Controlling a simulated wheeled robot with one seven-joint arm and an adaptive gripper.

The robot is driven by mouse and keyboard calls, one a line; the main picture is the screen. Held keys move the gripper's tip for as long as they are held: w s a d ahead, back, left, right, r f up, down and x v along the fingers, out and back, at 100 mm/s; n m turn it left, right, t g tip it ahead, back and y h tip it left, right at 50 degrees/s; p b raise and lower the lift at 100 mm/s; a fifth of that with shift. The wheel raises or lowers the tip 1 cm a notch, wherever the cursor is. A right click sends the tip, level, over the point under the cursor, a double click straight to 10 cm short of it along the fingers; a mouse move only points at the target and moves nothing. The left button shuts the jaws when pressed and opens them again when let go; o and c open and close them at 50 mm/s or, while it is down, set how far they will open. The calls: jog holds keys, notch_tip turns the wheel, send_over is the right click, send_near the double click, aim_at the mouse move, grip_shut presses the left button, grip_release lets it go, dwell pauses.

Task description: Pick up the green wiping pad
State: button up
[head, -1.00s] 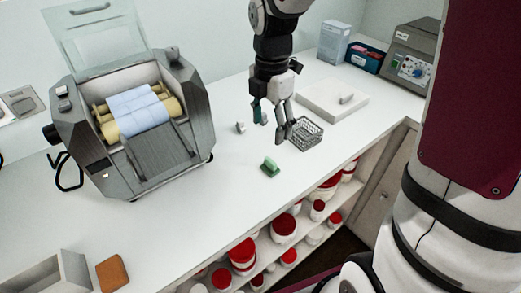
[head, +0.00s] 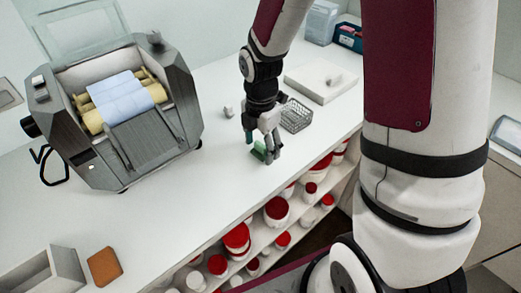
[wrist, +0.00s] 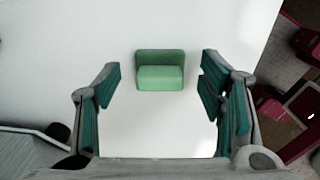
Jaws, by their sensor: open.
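The green wiping pad (wrist: 160,76) lies on the white counter, alone, in the upper middle of the wrist view. In the head view the pad (head: 259,152) shows at my fingers, partly hidden by them. My gripper (wrist: 160,95) is open and empty. In the wrist view its two fingers stand wide apart, left and right, with the pad ahead between their lines and clear counter on both sides of it. In the head view my gripper (head: 262,152) points down just over the pad. I cannot tell the exact height left between them.
A roller machine (head: 118,115) stands at the left. A wire basket (head: 296,115) and a white slab (head: 320,82) lie behind my gripper. A small grey piece (head: 228,112) is nearby. An orange block (head: 104,266) and open grey box (head: 50,275) are at front left. Red-lidded jars (head: 237,238) fill shelves below the counter edge.

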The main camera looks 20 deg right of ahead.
aim_at(261, 144)
jog(key=shift+c, duration=0.5)
jog(key=c, duration=0.9)
jog(key=shift+r, duration=0.6)
notch_tip(261, 144, up, 2)
jog(key=shift+r, duration=0.15)
jog(key=s, duration=0.3)
jog(key=s+r+p, duration=0.1)
jog(key=s, duration=0.3)
jog(key=s+a, duration=0.1)
jog(key=s, duration=0.3)
jog(key=shift+s+r+p, duration=0.15)
jog(key=shift+s+p, duration=0.05)
jog(key=shift+p, duration=0.2)
jog(key=s+p, duration=0.2)
jog(key=p, duration=0.1)
jog(key=s+p, duration=0.2)
jog(key=p, duration=0.1)
jog(key=shift+s+a+r, duration=0.15)
jog(key=shift+s+a, duration=0.05)
jog(key=shift+s, duration=0.05)
